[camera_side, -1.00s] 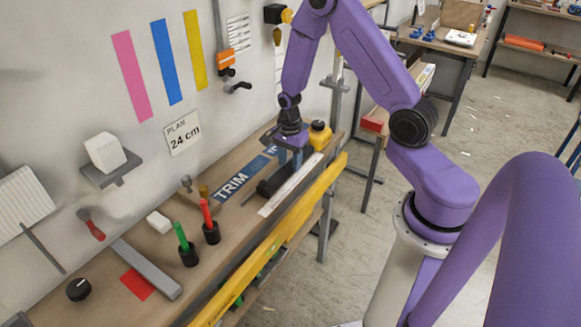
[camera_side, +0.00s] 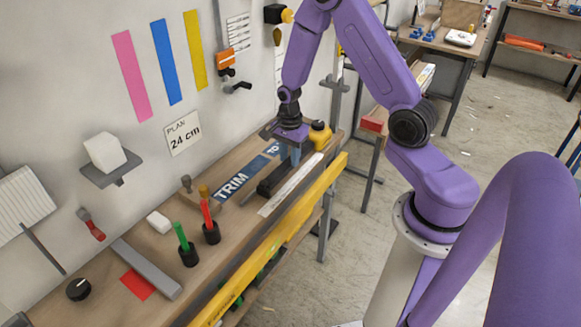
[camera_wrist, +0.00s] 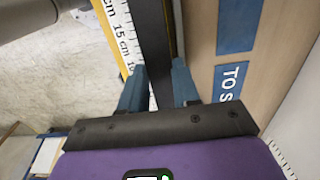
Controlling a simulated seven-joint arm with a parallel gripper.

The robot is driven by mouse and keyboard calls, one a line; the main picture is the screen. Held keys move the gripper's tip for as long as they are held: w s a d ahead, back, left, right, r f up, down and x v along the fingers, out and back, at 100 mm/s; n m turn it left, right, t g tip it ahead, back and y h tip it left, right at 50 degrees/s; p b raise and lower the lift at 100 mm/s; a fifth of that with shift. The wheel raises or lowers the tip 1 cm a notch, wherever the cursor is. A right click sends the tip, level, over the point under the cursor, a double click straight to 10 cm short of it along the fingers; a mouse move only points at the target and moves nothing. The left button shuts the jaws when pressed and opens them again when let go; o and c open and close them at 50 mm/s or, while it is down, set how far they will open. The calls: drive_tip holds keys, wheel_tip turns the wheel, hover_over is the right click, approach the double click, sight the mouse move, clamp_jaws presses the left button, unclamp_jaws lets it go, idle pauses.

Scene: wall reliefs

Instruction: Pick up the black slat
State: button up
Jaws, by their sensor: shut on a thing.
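The black slat (camera_side: 273,184) is a long dark strip on the bench, beside the white ruler. In the wrist view the slat (camera_wrist: 152,35) runs up from between the two blue fingers. My gripper (camera_side: 290,156) points down over the slat's far part, and its fingers are shut on it; it also shows in the wrist view (camera_wrist: 158,88). The slat appears to lie at bench height; a gap under it cannot be made out. Its far end is hidden by my gripper.
The white ruler (camera_side: 290,186) and yellow rail (camera_side: 283,227) run along the bench's front edge. A blue TRIM strip (camera_side: 238,178) lies behind the slat. Red (camera_side: 208,215) and green (camera_side: 182,238) sticks stand in black holders at the near left. A yellow object (camera_side: 320,134) sits at the far end.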

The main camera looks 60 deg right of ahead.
sight(290, 161)
drive_tip(key=shift+r, duration=2.15)
